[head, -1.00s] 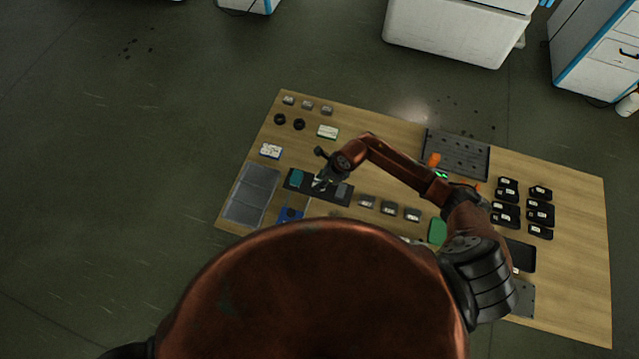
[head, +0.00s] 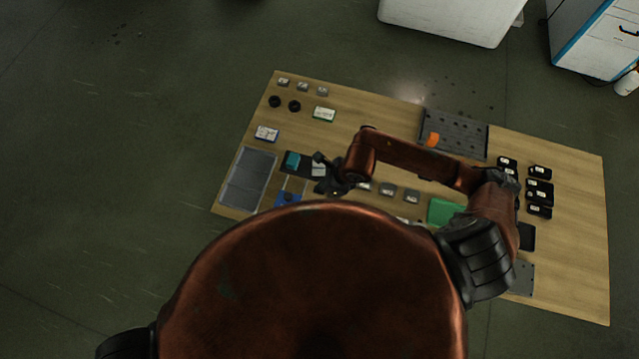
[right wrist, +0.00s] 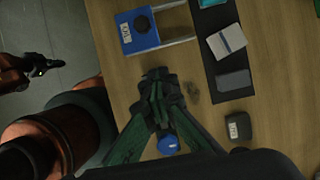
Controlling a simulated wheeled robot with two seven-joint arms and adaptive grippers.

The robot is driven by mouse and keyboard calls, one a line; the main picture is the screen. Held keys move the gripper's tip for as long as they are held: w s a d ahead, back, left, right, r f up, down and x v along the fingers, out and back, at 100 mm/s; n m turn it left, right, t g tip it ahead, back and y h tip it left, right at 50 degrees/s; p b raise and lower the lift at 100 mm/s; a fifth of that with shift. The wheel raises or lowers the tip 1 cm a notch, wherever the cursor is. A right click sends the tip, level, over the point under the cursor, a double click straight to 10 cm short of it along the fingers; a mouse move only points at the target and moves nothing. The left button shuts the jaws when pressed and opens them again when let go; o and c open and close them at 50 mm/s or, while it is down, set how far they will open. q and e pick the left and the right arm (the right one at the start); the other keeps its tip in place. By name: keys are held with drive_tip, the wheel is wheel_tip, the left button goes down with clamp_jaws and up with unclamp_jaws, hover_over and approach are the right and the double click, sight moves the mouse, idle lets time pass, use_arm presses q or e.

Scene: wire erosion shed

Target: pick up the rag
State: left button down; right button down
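My right gripper (head: 331,187) is low over the front left-middle part of the wooden table, beside the black mat. In the right wrist view its dark fingertips (right wrist: 160,82) are together, with no clear gap between them. A small grey-brown patch (right wrist: 191,93) lies just right of the tips on the wood. It may be the rag or a shadow; I cannot tell. No other rag can be made out. What looks like my left gripper (right wrist: 38,70) shows at the left of the right wrist view, over the floor, its fingers unclear.
The table (head: 385,120) is crowded. Near the gripper are a blue box (right wrist: 137,30), a black mat (right wrist: 221,60) with small blocks, and a dark block (right wrist: 237,127). A grey tray (head: 246,180) lies left, a green item (head: 444,212) right. Bare wood shows at centre back.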

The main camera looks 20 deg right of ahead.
drive_tip(key=c, duration=0.6)
unclamp_jaws()
idle(0.5)
drive_tip(key=shift+o, duration=0.2)
